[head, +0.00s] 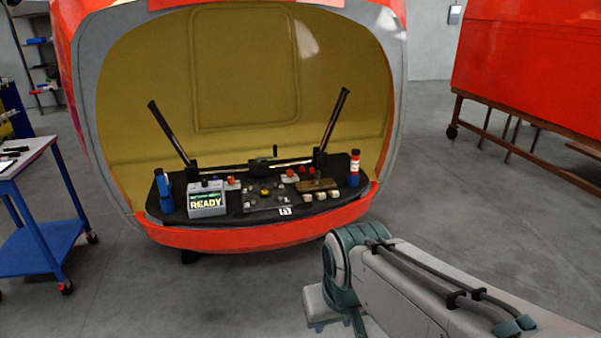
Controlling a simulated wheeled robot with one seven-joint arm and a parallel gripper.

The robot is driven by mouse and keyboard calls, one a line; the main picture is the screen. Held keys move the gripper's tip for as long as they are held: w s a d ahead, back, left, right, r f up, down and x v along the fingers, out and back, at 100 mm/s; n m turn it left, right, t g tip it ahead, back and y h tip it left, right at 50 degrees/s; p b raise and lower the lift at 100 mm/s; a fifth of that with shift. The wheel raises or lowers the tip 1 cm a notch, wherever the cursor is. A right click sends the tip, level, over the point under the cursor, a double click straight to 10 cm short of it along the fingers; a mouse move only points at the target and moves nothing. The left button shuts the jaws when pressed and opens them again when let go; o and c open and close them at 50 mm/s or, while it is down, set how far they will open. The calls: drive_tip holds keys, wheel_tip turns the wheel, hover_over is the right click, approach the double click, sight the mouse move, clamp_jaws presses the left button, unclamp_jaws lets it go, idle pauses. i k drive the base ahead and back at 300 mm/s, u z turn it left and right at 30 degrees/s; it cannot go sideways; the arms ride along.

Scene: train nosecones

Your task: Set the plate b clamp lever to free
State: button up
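A red train nosecone (240,236) stands open towards me, with a dark console shelf (235,214) inside its lower edge. A dark plate (262,199) with small fittings lies mid-shelf, and a small white label (285,211) sits at its front; its letter is too small to read surely. Two long dark levers rise behind it, a left lever (170,132) leaning left and a right lever (333,120) leaning right. A short upright handle (275,151) stands between them. I cannot tell which part is the plate b clamp lever, or its setting. My arm is at lower right; its fingers are not visible.
A blue cart (45,240) stands left, a red panel on a wheeled frame (535,118) right. Floor between is clear.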

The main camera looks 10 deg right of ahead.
sight(314, 180)
drive_tip(key=u, duration=0.1)
drive_tip(key=i, duration=1.5)
drive_tip(key=z, duration=0.7)
drive_tip(key=i, duration=1.3)
drive_tip(key=z, duration=0.55)
